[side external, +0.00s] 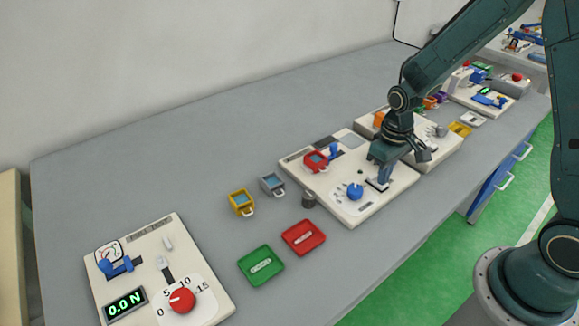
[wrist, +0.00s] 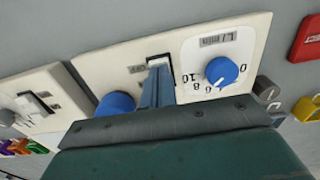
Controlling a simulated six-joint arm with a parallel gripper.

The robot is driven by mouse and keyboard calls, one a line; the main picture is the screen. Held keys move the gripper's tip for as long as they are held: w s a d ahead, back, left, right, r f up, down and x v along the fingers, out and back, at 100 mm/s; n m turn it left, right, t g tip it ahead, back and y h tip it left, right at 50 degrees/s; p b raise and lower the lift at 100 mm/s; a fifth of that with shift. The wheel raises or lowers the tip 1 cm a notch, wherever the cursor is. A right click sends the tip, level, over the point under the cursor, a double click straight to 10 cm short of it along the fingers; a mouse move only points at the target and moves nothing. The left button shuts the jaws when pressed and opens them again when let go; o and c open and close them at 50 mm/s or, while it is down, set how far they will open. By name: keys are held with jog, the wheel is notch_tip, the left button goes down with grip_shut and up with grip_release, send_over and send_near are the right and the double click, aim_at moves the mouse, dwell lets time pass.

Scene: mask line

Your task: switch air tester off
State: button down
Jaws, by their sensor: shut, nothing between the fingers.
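The air tester is a cream panel (side external: 345,207) in the middle of the bench, and it also fills the upper part of the wrist view (wrist: 105,67). It carries a blue knob (wrist: 221,71) on an L/min scale marked 0 to 10. Beside the scale is a small switch (wrist: 158,60) in a dark-framed slot. My gripper (side external: 383,179) is shut and empty, pointing down with its blue fingertips at this switch. The fingers (wrist: 158,85) hide most of the switch, so its position and any contact cannot be told.
A red cup (side external: 316,161) and a blue part (side external: 334,152) stand on the tester's far side. Yellow (side external: 241,202) and grey (side external: 272,184) cups and red (side external: 304,237) and green (side external: 261,265) trays lie left. A force panel (side external: 140,245) stands nearer; another panel (side external: 440,150) adjoins on the right.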

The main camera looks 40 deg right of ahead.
jog(key=shift+r, duration=3.5)
jog(key=shift+r, duration=0.1)
jog(key=s+a+r+t, duration=0.2)
jog(key=s+r, duration=0.6)
jog(key=s+a+r+t, duration=0.2)
jog(key=s+r+t, duration=0.1)
jog(key=s+r, duration=0.5)
jog(key=shift+s+r+t, duration=0.3)
jog(key=shift+s, duration=0.4)
